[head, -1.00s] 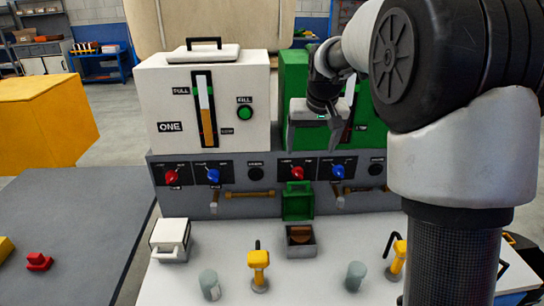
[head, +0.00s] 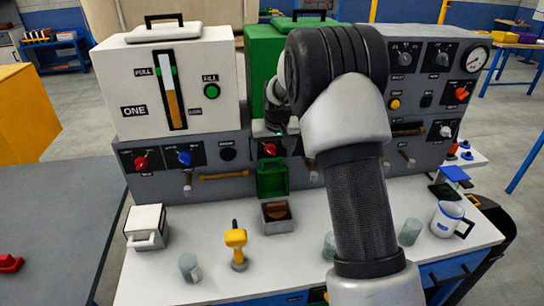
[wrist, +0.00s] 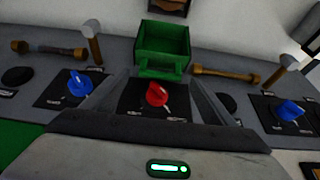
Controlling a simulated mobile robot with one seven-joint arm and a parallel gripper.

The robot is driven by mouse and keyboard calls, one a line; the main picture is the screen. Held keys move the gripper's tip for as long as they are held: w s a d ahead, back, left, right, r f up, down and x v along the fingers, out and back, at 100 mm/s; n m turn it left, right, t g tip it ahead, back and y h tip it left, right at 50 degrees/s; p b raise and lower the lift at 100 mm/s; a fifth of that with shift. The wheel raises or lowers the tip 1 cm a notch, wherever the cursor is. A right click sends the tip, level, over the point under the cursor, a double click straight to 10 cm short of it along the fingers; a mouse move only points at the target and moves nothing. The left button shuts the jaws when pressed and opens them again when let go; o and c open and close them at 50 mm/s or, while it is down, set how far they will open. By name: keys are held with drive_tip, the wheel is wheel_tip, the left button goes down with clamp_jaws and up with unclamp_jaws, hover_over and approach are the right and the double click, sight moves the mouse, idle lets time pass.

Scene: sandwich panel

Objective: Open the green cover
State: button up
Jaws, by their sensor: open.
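A green cover (head: 272,180) stands upright against the panel, hollow side facing out, behind a small grey box (head: 278,226). The box is uncovered and a brown round thing (head: 277,211) shows in it. The cover also shows in the wrist view (wrist: 163,42), beyond a red knob (wrist: 157,95). My gripper (wrist: 161,82) is open, with one finger on each side of the red knob in that view. Contact with the knob cannot be told. In the head view my arm hides most of the gripper, which is just above the cover.
A closed white cover (head: 147,228) is at the left of the bench. Yellow-handled lever (head: 237,245) and grey cylinders (head: 190,266) stand in front. A blue knob (wrist: 80,83) and a wooden bar (wrist: 225,75) flank the red knob. A mug (head: 447,219) stands at right.

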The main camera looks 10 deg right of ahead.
drive_tip(key=shift+x, duration=1)
